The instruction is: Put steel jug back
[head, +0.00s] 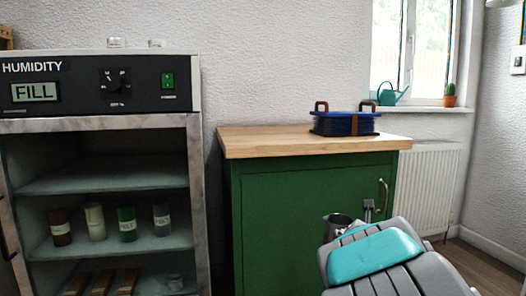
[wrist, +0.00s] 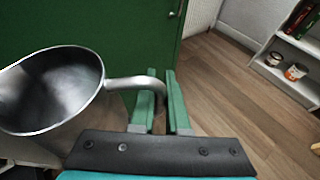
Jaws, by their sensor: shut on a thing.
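The steel jug (wrist: 50,95) is large on the left of the wrist view, with its open mouth facing up and its inside looking empty. Its curved handle (wrist: 135,82) reaches right to my gripper (wrist: 158,100), whose green fingers are shut on it. In the head view the jug (head: 337,222) shows just left of my arm, in front of the green cabinet, below its top. My arm hides part of the jug there, and the fingers are mostly hidden.
At left stands the humidity cabinet (head: 100,123) with open shelves holding several small jars. A shelf unit (wrist: 290,65) stands right in the wrist view.

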